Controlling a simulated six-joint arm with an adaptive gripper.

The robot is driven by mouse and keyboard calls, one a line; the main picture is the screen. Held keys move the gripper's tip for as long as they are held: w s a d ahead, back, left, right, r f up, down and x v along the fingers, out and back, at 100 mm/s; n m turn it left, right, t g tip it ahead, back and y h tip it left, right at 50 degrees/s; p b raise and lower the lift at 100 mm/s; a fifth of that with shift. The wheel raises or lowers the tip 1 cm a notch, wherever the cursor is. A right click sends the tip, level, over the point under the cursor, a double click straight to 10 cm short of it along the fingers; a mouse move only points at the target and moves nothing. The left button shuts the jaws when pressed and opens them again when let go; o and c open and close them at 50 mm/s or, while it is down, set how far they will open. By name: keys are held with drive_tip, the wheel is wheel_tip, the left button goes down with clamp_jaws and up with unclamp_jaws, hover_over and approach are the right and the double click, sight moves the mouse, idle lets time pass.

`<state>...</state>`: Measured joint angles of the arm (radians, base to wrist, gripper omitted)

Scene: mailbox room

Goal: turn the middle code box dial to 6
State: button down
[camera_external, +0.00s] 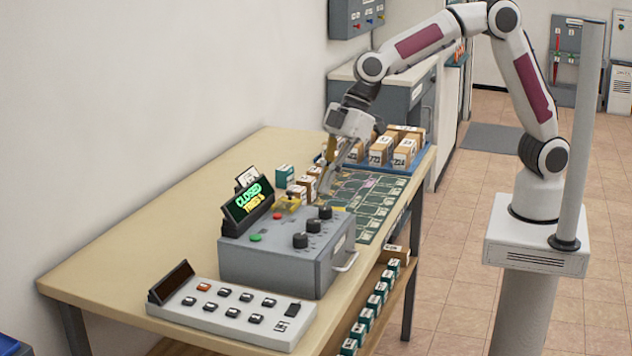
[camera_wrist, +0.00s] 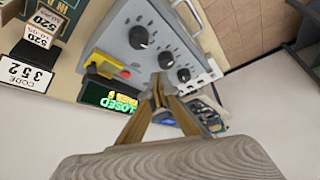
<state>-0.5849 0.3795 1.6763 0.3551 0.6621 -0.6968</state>
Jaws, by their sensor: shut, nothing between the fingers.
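The grey code box (camera_external: 262,262) stands on the table with three black dials in a row on its sloped top. The middle dial (camera_external: 313,226) sits between the two others; it also shows in the wrist view (camera_wrist: 166,60). Its setting is too small to read. My gripper (camera_external: 323,190) is shut and empty, above and behind the box in the external view. In the wrist view its joined fingertips (camera_wrist: 158,88) appear just below the dials, apart from the middle one. The box's display (camera_external: 248,203) reads CLOSED, with a line about tries below.
A code card (camera_wrist: 28,75) reads 352. A keypad console (camera_external: 232,312) stands in front of the box. Green and red buttons and a yellow part sit on the box. Behind are a green mat (camera_external: 372,200), small boxes and a blue tray (camera_external: 412,166). The table's left side is clear.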

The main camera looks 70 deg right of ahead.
sight(321, 230)
drive_tip(key=shift+s+a+r, duration=0.25)
drive_tip(key=shift+s+a, duration=0.15)
drive_tip(key=shift+s, duration=0.15)
drive_tip(key=shift+s+a+r, duration=0.25)
drive_tip(key=shift+s+a, duration=0.15)
drive_tip(key=shift+s, duration=0.15)
drive_tip(key=shift+f, duration=0.2)
drive_tip(key=shift+f, duration=3.3)
drive_tip(key=shift+w+a, duration=0.15)
drive_tip(key=shift+w, duration=0.1)
drive_tip(key=shift+w+d, duration=0.6)
drive_tip(key=shift+w, duration=0.35)
drive_tip(key=shift+s+d, duration=0.1)
drive_tip(key=shift+d, duration=0.25)
